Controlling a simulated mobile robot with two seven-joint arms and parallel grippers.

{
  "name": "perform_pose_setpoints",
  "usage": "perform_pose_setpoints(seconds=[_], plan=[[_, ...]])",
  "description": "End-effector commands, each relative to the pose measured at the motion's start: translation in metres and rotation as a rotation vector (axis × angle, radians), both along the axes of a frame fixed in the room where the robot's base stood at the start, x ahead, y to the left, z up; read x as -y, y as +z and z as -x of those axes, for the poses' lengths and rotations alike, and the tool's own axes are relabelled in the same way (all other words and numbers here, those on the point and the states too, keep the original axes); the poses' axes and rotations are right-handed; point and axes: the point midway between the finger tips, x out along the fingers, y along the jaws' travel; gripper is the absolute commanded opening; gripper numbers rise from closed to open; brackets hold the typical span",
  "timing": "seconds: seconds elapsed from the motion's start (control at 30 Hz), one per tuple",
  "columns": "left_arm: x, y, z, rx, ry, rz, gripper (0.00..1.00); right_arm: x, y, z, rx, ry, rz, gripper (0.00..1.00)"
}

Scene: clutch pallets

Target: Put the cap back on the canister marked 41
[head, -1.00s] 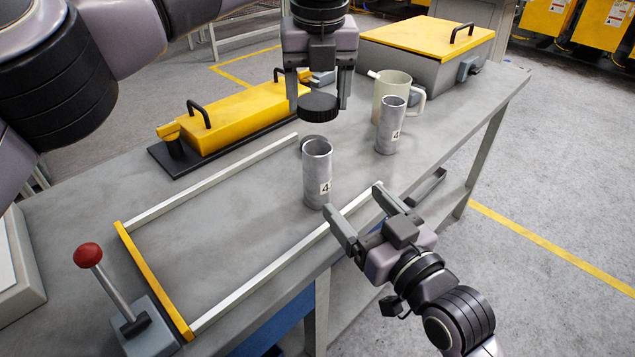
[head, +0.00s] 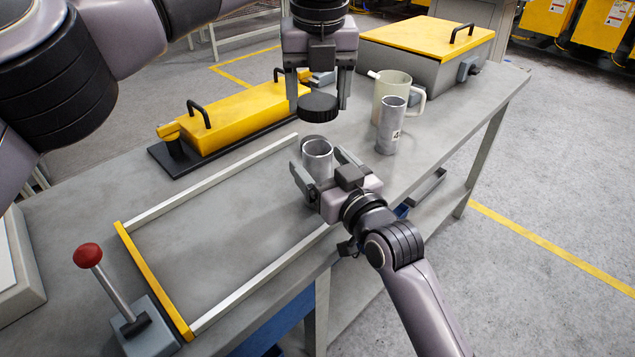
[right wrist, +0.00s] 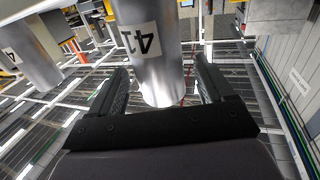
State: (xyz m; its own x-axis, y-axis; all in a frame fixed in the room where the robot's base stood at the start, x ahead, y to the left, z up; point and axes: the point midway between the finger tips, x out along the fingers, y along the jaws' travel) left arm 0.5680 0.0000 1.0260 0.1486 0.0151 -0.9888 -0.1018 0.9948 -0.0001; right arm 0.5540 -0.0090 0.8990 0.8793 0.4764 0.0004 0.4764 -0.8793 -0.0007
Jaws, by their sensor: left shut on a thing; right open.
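My left gripper (head: 319,88) is shut on a black round cap (head: 318,107) and holds it in the air, just above and behind the nearer canister. That canister (head: 317,158) is a grey metal cylinder, upright on the bench with its top uncovered. My right gripper (head: 326,172) is open, its fingers either side of this canister. In the right wrist view the canister (right wrist: 160,75) stands between the spread fingers, gaps visible, and its label (right wrist: 138,40) reads 41 upside down. A second uncapped canister (head: 390,128) stands to the right; its label is hard to read.
A yellow-lidded grey box (head: 420,48) is at the back right and a yellow case (head: 240,118) at the back left. A rail frame (head: 155,280) and a red-knobbed lever (head: 88,256) occupy the bench's left.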

Motion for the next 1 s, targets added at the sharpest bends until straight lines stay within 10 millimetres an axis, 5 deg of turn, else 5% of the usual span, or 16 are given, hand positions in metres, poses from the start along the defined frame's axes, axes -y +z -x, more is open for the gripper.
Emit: perform_pose_setpoints(seconds=[0.23, 0.5, 1.0], plan=[[0.0, 0.0, 0.0, 0.0, 0.0, 0.0, 0.38, 0.0, 0.0, 0.0, 0.0, 0.0, 0.0, 0.81], [0.0, 0.0, 0.0, 0.0, 0.0, 0.0, 0.38, 0.0, 0.0, 0.0, 0.0, 0.0, 0.001, 0.0], [0.0, -0.05, 0.0, 0.003, 0.0, 0.0, 0.38, 0.0, -0.001, 0.0, 0.0, 0.0, 0.001, 0.0]])
